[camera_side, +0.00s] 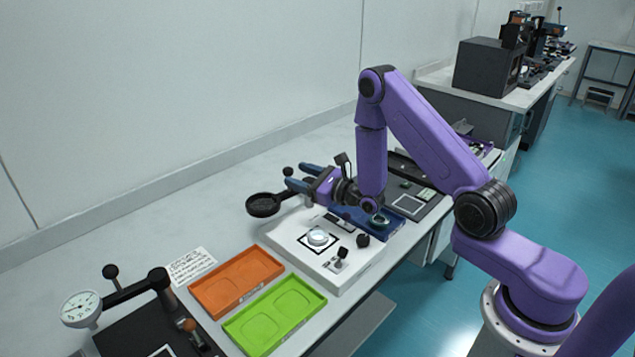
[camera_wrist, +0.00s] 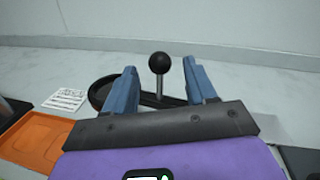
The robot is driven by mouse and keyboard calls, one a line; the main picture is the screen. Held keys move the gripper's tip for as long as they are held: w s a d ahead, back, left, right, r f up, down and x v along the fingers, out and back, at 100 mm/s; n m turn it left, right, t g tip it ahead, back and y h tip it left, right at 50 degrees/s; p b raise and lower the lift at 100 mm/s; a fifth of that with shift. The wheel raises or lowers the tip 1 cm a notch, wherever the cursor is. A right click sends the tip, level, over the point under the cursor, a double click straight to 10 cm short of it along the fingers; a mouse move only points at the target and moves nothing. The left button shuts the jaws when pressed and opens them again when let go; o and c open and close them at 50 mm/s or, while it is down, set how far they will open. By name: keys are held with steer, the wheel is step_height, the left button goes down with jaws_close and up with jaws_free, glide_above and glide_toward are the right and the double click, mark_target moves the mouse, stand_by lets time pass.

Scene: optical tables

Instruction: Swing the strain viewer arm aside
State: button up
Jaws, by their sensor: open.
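The strain viewer arm carries a round black viewer head (camera_side: 263,205) at the left of the white base (camera_side: 333,275). The viewer head also shows in the wrist view (camera_wrist: 103,97), left of and behind my left finger. A black ball knob (camera_side: 288,171) stands upright on a thin post on the arm. My gripper (camera_side: 297,176) is open, with its blue fingers level and pointing at the knob. In the wrist view the knob (camera_wrist: 159,63) appears between the two fingertips (camera_wrist: 159,72), with a visible gap on both sides. I cannot tell if the fingertips reach past the post.
A glass piece (camera_side: 318,237) lies on the white base. A printed card (camera_side: 192,266) lies near the wall. The table behind the viewer is clear.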

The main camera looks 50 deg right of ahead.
steer(key=shift+s+d, duration=0.15)
steer(key=shift+s, duration=0.75)
steer(key=shift+s+d, duration=0.2)
steer(key=shift+s, duration=0.7)
steer(key=shift+s+d, duration=0.15)
steer(key=shift+s, duration=0.75)
steer(key=shift+r, duration=0.1)
steer(key=shift+r, duration=2.4)
